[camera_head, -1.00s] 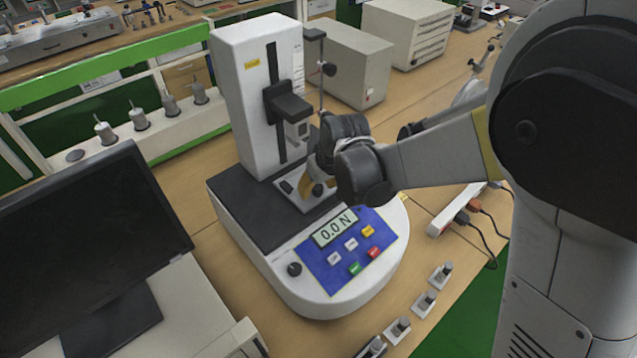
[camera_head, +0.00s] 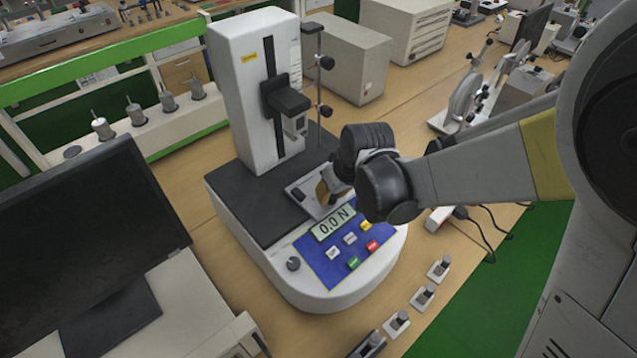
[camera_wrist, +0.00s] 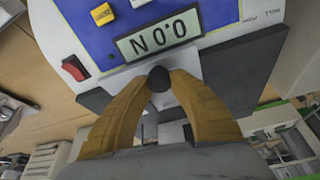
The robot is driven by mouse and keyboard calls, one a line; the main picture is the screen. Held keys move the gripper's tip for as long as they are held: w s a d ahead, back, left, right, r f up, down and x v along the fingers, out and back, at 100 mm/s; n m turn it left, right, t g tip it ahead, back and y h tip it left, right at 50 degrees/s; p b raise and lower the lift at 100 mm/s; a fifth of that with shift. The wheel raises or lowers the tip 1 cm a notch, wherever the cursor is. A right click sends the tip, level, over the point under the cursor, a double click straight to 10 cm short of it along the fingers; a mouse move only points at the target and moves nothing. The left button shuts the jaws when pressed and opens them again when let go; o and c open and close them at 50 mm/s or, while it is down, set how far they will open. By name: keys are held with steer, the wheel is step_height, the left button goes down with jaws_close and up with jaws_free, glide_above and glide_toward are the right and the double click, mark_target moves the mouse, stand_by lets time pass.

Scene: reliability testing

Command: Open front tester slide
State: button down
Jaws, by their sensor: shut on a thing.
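The tester is a white machine with a tall column (camera_head: 240,85), a black top deck (camera_head: 250,205) and a blue panel (camera_head: 350,248) whose display reads 0.0 N. Its slide (camera_head: 310,194), a light plate at the front of the deck, reaches close to the display. My gripper (camera_wrist: 159,82) is shut on the dark round slide knob (camera_wrist: 159,76), just in front of the display in the wrist view. In the head view my wrist partly covers the gripper and hides the knob.
A black monitor (camera_head: 85,235) stands at the left. Small metal clamps (camera_head: 397,323) line the bench's front edge. A white power strip (camera_head: 440,218) lies right of the tester, and a grey box (camera_head: 345,60) stands behind it. Bare bench shows right of the tester.

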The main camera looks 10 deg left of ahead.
steer(key=shift+s+d, duration=0.85)
steer(key=shift+d, duration=0.05)
steer(key=c, duration=1.2)
jaws_free()
steer(key=shift+o, duration=0.2)
steer(key=v, duration=1.2)
